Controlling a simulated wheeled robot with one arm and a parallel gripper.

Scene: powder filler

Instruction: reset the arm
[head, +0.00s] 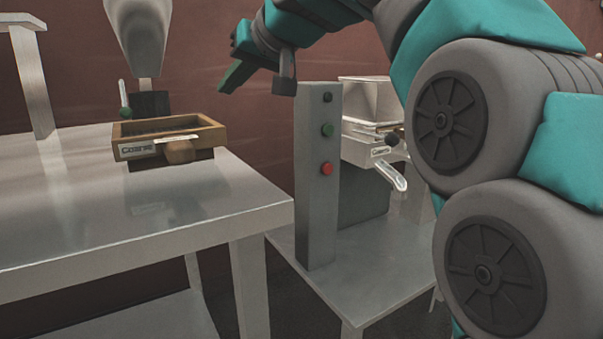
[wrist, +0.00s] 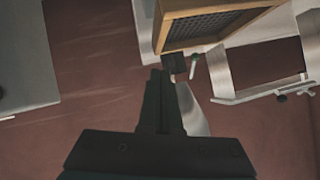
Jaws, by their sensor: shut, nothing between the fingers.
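My gripper (head: 236,62) is in the upper middle of the head view, at the end of my teal and grey arm. It hangs in the air above and right of the wooden tray, apart from it. In the wrist view my gripper (wrist: 158,78) shows as two dark fingers close together, with nothing between them. The arm is bent and raised, with its large grey joints filling the right of the head view.
A wooden tray (head: 214,134) with a mesh inside sits on the left metal table (head: 120,230), under a grey funnel (head: 140,35). A grey post (head: 318,180) with buttons stands on a lower table, near a white machine (head: 366,105).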

